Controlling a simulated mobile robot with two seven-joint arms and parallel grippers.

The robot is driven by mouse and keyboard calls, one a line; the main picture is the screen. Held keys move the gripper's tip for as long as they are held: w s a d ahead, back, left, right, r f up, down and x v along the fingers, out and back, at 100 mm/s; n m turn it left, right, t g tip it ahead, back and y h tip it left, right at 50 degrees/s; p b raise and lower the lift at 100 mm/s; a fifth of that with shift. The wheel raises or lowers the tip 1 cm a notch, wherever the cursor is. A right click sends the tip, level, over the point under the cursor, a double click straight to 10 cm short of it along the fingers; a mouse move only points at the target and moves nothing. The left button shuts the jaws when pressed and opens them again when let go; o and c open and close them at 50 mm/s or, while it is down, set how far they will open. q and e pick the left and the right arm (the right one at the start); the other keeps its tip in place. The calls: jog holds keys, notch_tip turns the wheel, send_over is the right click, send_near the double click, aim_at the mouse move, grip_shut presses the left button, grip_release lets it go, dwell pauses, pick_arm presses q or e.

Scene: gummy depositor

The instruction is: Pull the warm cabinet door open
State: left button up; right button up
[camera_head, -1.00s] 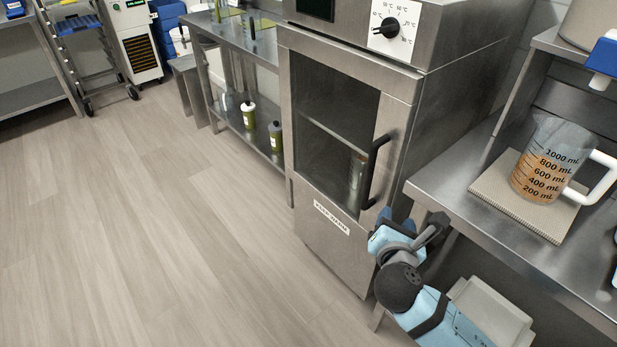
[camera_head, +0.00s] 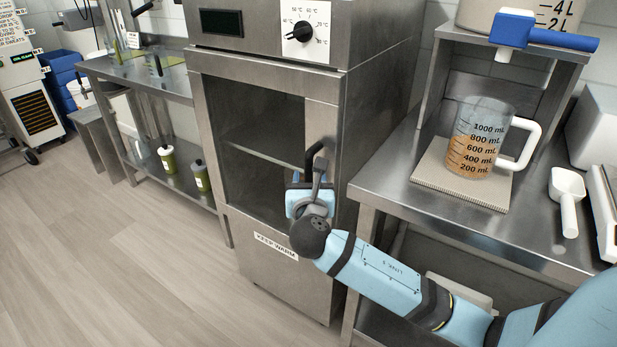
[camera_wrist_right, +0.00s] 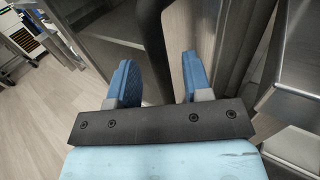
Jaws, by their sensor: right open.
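The warm cabinet (camera_head: 278,270) is a steel box with a windowed door (camera_head: 209,120), a "KEEP WARM" label and a dial on top. The door looks shut. Its black vertical handle (camera_head: 311,152) is on the door's right side, its lower part hidden by my right gripper (camera_head: 297,180). In the right wrist view, the blue fingers of that gripper (camera_wrist_right: 158,75) are apart, and the dark handle bar (camera_wrist_right: 153,40) runs between them. I see no clear contact with either finger. My left gripper is not in view.
A steel table (camera_head: 395,190) stands close on the right, below my right arm. It bears a measuring jug (camera_head: 480,125) on a mat and a white scoop (camera_head: 567,195). A bench with bottles (camera_head: 168,160) is on the left. The floor (camera_head: 130,270) in front is clear.

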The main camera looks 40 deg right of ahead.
jog(key=x, duration=0.2)
jog(key=shift+w+d, duration=0.15)
jog(key=shift+w, duration=0.2)
jog(key=c, duration=0.8)
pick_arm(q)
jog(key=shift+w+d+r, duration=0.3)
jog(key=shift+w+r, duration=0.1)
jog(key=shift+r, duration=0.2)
pick_arm(e)
grip_shut()
